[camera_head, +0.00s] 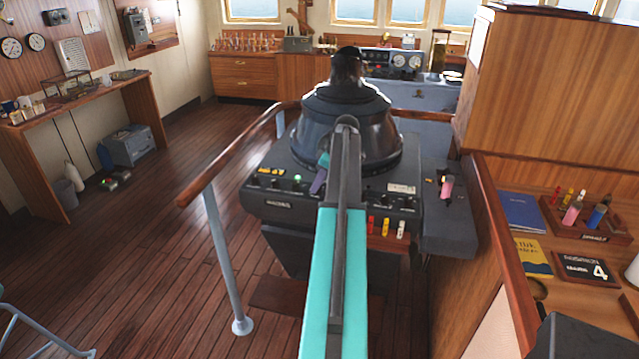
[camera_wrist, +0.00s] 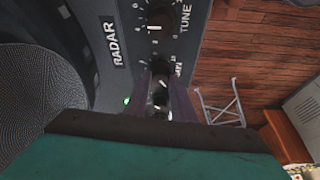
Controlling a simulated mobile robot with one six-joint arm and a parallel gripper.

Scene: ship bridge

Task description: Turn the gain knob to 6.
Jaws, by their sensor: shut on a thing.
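The radar console (camera_head: 262,190) stands in the middle of the head view, with a row of knobs along its sloped front panel. My gripper (camera_head: 319,180) reaches down to that panel; its purple fingers show beside my arm. In the wrist view, my gripper (camera_wrist: 161,98) is shut on a dark knob (camera_wrist: 160,99) with a white mark. The label beside this knob is mostly hidden by a finger, and I cannot read its setting. Another knob (camera_wrist: 155,20), labelled TUNE, is above it in the wrist view, apart from my fingers.
A green lamp (camera_head: 297,178) glows on the panel. A wooden handrail (camera_head: 235,152) runs left of the console. A lever with a pink handle (camera_head: 447,186) is to the right. A wooden desk (camera_head: 500,270) is at right; open floor lies left.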

